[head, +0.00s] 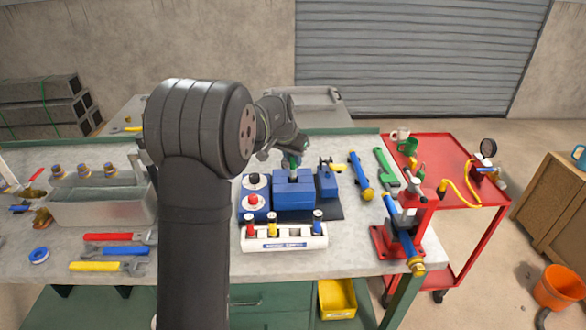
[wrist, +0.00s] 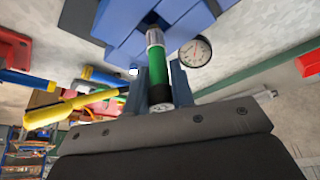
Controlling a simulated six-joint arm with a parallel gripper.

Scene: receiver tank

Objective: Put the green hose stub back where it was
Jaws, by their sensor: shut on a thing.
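The green hose stub (wrist: 158,75) is between the two fingers of my gripper (wrist: 159,90) in the wrist view, and the gripper is shut on it. Its pale metal far end points at the blue block (wrist: 125,25). In the head view my gripper (head: 293,157) is above the blue block (head: 294,190), and the green stub (head: 294,163) points down at its top. I cannot tell whether the stub touches the block. A white rack (head: 284,244) in front holds red (head: 250,226), yellow (head: 272,226) and blue (head: 318,224) stubs, with a gap between yellow and blue.
A red vise-like tool (head: 400,230) and a blue-yellow cylinder (head: 361,175) are to the right. A grey bin (head: 100,208) and wrenches (head: 107,237) lie left. A gauge (wrist: 195,52) shows in the wrist view.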

